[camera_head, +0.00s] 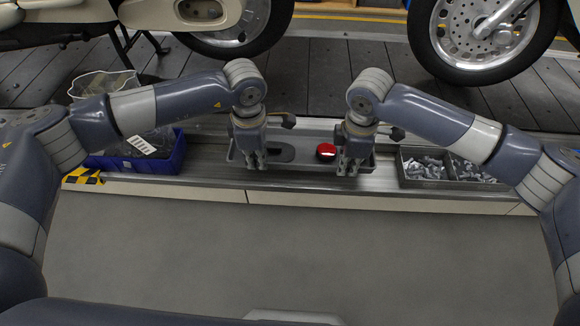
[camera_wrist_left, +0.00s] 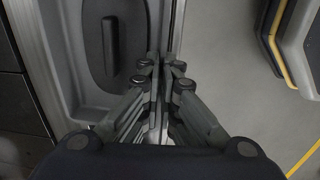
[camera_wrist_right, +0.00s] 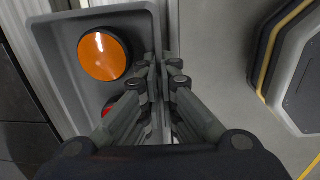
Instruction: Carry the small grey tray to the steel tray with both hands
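The small grey tray (camera_head: 300,164) lies lengthwise on the metal ledge, with a dark oblong item (camera_head: 283,155) and a red round piece (camera_head: 326,151) in it. The right wrist view shows an orange disc (camera_wrist_right: 103,56) and part of a red one in it. My left gripper (camera_head: 255,166) is closed over its near rim at the left part, beside the dark item (camera_wrist_left: 109,46). My right gripper (camera_head: 348,170) is closed over the same rim near the right end. Both finger pairs have the rim between them. I cannot pick out a separate steel tray.
A blue crate (camera_head: 177,158) with a bagged, labelled item stands to the left. Grey bins of metal parts (camera_head: 403,181) stand close to the right. Motorcycle wheels (camera_head: 484,40) stand on the slat conveyor (camera_head: 320,80) behind. The floor in front (camera_head: 290,250) is clear.

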